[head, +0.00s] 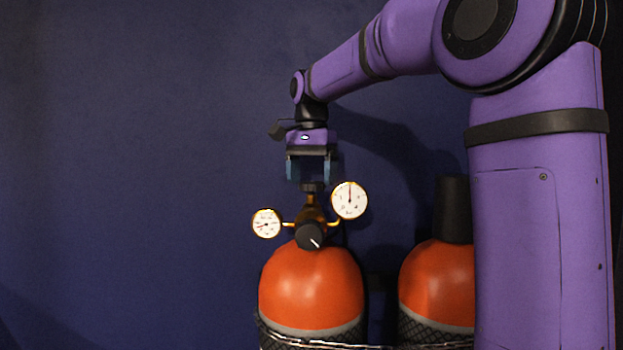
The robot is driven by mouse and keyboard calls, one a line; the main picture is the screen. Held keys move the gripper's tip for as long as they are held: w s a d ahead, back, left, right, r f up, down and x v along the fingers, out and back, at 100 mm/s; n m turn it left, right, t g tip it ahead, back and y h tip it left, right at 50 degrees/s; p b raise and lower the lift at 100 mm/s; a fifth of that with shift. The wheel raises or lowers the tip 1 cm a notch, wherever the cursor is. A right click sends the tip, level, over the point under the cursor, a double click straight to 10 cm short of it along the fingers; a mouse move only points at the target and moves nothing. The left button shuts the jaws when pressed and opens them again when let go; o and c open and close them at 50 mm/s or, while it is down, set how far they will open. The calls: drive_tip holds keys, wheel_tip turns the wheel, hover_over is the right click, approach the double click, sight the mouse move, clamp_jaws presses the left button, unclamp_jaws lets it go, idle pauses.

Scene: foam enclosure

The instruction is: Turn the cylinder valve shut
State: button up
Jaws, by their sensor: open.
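The cylinder valve (312,187) is a small dark knob on top of a brass stem, above the left orange cylinder (311,285). My gripper (312,180) points straight down over it, with its two bluish fingers open and apart. The fingertips are at about the height of the knob's top, one to each side in this view. I cannot tell from this one view whether the knob lies between them in depth, and I see no clear contact.
A regulator with a left gauge (266,223), a larger right gauge (349,200) and a black front knob (310,237) sits just below. A second orange cylinder (437,283) with a black cap (453,208) stands to the right. A chain (330,345) crosses both. The left side is clear before the dark blue wall (130,150).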

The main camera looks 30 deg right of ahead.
sight(312, 182)
wheel_tip(312, 182, up, 10)
idle(0.4)
drive_tip(key=shift+s, duration=0.1)
idle(0.4)
